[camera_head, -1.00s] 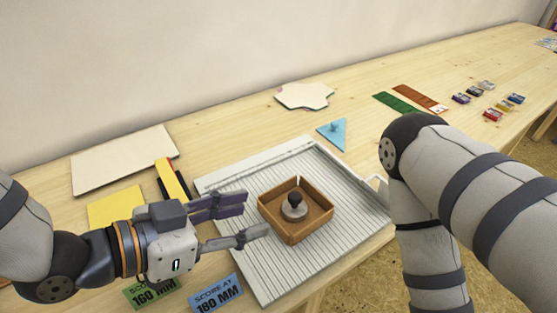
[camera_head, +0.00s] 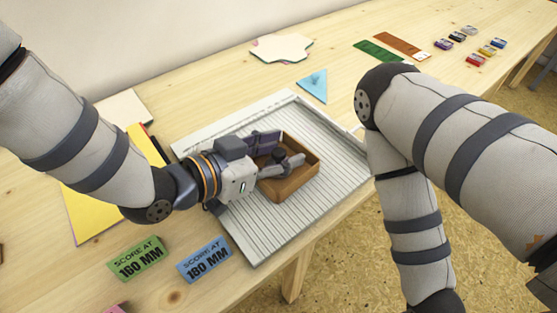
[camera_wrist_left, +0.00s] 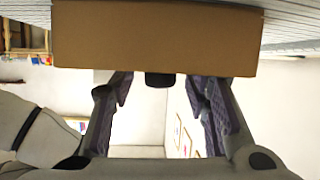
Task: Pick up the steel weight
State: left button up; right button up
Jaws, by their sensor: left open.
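The steel weight's black knob (camera_head: 278,154) shows in the head view inside a brown open box (camera_head: 292,188); its steel body is mostly hidden by my left gripper. My left gripper (camera_head: 281,149) is open, with its fingers reaching over the box's near-left wall, one on each side of the knob. In the left wrist view the box wall (camera_wrist_left: 155,35) fills the top, and the black knob (camera_wrist_left: 160,80) sticks out past its edge between the two open fingers (camera_wrist_left: 161,92). I cannot tell whether a finger touches the knob. My right gripper is out of view.
The box stands on a grey ribbed board (camera_head: 335,150) on a wooden table. Green (camera_head: 139,258) and blue (camera_head: 204,260) score cards lie in front. A blue triangle (camera_head: 313,85) lies behind the board. My right arm stands at the right.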

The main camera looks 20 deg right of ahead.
pick_arm(q)
grip_shut()
